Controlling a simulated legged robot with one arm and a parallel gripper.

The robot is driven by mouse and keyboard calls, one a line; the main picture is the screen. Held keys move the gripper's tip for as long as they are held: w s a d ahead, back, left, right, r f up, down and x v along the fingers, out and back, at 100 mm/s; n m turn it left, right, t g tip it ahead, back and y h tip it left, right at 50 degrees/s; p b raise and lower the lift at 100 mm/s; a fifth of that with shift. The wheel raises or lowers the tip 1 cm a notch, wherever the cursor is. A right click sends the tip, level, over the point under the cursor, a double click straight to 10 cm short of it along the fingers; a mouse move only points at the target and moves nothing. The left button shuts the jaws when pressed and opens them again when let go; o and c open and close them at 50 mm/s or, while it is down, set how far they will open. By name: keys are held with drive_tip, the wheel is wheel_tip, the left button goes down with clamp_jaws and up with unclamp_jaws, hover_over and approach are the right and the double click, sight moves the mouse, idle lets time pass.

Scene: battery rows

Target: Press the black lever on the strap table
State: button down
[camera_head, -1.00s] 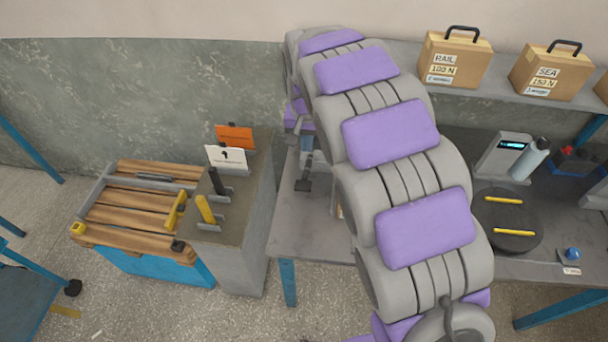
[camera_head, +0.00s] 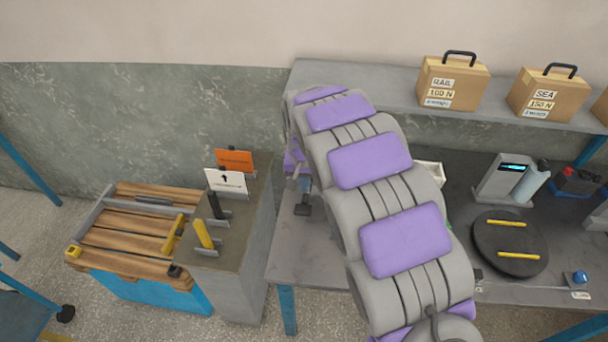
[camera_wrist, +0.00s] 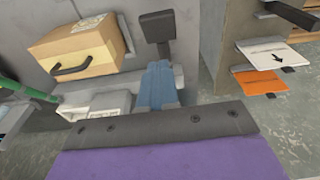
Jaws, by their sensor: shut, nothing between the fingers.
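A black lever with a square dark pad (camera_head: 302,209) stands near the left end of the grey table (camera_head: 290,250). The pad also shows at the top middle of the wrist view (camera_wrist: 157,26), on a short dark stem. My gripper (camera_wrist: 157,68) is shut and empty, its blue-grey fingers just in front of the stem; I cannot tell whether they touch it. In the head view my gripper (camera_head: 305,183) is small, just behind the pad and partly hidden by my arm. A second black handle (camera_head: 215,205) stands on the concrete block to the left.
The concrete block (camera_head: 240,240) also holds a yellow handle (camera_head: 204,235), a white sign (camera_head: 226,180) and an orange sign (camera_head: 235,160). A slatted pallet (camera_head: 125,230) lies left. A cardboard case (camera_wrist: 75,45) is left of the lever in the wrist view. A round black plate (camera_head: 510,262) is right.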

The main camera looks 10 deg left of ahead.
sight(304, 207)
drive_tip(key=f, duration=0.3)
drive_tip(key=s+f+b, duration=0.1)
drive_tip(key=f, duration=0.2)
drive_tip(key=shift+s, duration=0.1)
